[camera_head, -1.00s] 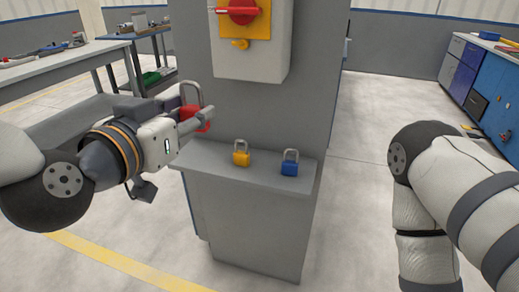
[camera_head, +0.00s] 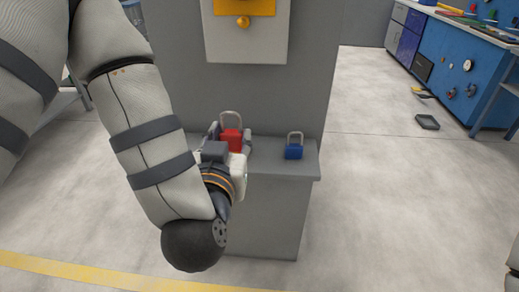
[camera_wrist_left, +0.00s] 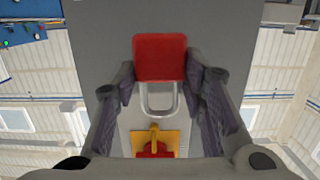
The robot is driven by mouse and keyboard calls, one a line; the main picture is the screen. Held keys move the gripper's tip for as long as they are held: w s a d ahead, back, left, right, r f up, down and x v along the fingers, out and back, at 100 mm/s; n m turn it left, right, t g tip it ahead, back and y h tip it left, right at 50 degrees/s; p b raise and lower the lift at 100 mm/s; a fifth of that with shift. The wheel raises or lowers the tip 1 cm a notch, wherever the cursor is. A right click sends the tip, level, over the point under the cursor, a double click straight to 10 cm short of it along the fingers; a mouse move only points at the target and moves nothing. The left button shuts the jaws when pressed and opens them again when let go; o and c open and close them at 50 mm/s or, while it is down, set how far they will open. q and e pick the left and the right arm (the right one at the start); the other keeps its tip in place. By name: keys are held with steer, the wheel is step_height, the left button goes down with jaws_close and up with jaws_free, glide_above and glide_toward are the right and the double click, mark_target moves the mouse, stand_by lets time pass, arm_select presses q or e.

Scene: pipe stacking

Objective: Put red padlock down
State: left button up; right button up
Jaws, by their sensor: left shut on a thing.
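The red padlock (camera_head: 231,139) is upright with its grey shackle on top, over the left part of the grey ledge (camera_head: 272,171). My left gripper (camera_head: 231,134) is shut on it, with a finger on each side. The left wrist view shows the red body (camera_wrist_left: 160,57) between the fingers (camera_wrist_left: 161,78). My gripper and wrist hide the padlock's lower part, so I cannot tell whether it touches the ledge. The blue padlock (camera_head: 294,151) stands on the ledge to the right. The yellow padlock is not visible. My right gripper is out of view.
The ledge juts from a grey pillar (camera_head: 315,75). A light grey switch box (camera_head: 220,48) with a yellow plate and knob (camera_head: 243,22) hangs above. The ledge is bare between my gripper and the blue padlock. A blue bench (camera_head: 448,75) stands far right.

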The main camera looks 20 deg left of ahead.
arm_select(q)
steer(key=w+a+f+b, duration=0.5)
steer(key=w+a+f, duration=0.4)
steer(key=f, duration=0.1)
steer(key=shift+w+a+b, duration=0.35)
step_height(320, 180, down, 3)
steer(key=shift+f+b, duration=0.15)
steer(key=shift+b, duration=0.3)
steer(key=o, duration=1.2)
steer(key=shift+w, duration=0.1)
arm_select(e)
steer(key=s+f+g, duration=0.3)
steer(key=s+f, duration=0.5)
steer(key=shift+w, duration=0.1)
